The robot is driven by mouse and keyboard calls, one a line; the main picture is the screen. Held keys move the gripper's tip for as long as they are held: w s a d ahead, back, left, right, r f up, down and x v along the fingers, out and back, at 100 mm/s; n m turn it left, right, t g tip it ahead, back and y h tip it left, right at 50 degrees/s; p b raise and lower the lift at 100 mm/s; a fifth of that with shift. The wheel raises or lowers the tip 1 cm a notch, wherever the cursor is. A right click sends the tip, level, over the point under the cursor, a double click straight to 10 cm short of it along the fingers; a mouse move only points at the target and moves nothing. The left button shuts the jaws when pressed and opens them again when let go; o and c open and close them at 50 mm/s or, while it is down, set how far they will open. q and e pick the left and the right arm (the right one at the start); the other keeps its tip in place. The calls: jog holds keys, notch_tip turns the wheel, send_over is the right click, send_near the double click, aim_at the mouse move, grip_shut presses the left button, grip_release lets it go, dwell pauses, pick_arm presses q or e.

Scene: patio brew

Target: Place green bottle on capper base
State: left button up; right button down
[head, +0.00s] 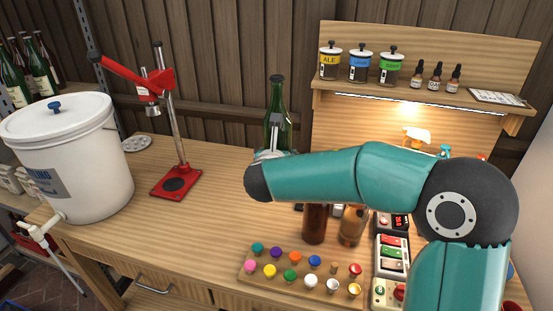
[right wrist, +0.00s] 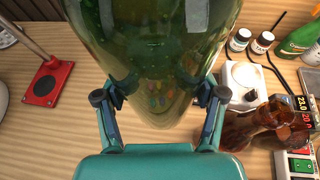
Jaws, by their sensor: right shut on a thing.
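The green bottle (head: 277,112) stands upright near the middle of the head view, its lower part hidden behind my right arm. My right gripper (head: 272,153) is shut on it. In the right wrist view the bottle (right wrist: 155,45) fills the top centre, between the two fingers of the gripper (right wrist: 160,97). The red capper (head: 150,80) stands on the bench to the left of the bottle. Its red base (head: 190,180) with a dark round pad is empty; the base also shows in the right wrist view (right wrist: 48,84). My left gripper is not in view.
A white bucket (head: 75,150) with a tap stands left of the capper. Brown bottles (head: 314,225) and a board of coloured caps (head: 300,285) are at the front right. A shelf with jars (head: 360,65) is behind. Bare bench (head: 220,190) lies between capper and bottle.

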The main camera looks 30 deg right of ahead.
jog(key=shift+r, duration=0.4)
